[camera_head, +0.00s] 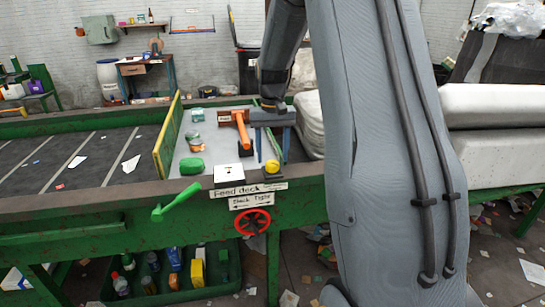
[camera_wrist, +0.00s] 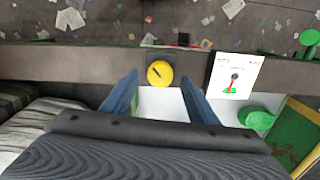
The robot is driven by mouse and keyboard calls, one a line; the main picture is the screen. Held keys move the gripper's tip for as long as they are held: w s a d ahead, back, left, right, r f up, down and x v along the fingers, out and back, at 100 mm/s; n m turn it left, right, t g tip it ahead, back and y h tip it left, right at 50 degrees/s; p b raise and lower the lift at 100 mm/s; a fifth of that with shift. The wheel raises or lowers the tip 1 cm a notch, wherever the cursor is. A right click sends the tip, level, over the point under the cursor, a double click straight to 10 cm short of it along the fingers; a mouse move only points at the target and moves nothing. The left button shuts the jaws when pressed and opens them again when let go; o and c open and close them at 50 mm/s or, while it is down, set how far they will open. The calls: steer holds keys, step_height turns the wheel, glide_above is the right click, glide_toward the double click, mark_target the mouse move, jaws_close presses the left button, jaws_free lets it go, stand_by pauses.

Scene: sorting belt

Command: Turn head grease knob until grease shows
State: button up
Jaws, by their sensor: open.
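A round yellow knob (camera_head: 272,167) stands at the near right corner of the feed deck. In the wrist view the yellow knob (camera_wrist: 160,73) shows a short dark mark on its face. My gripper (camera_head: 272,154) reaches down over this corner from above. In the wrist view my gripper (camera_wrist: 160,78) is open, with one blue finger on each side of the knob's line. The fingers look apart from the knob; how high they are above it I cannot tell. I see no grease around the knob.
A white card (camera_wrist: 232,77) stands beside the knob. A green lump (camera_head: 192,166), cans (camera_head: 195,142) and an orange-handled tool (camera_head: 242,132) lie on the deck. A red handwheel (camera_head: 251,222) and a green lever (camera_head: 178,203) project from the front. The belt (camera_head: 70,160) lies left.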

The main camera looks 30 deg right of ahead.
steer(key=shift+f, duration=1.15)
steer(key=c, duration=1.1)
steer(key=shift+o, duration=0.3)
steer(key=shift+m, duration=0.3)
steer(key=shift+r+m+p, duration=0.1)
steer(key=shift+m+p, duration=0.35)
steer(key=shift+m, duration=2.65)
steer(key=shift+w, duration=0.1)
steer(key=o, duration=1)
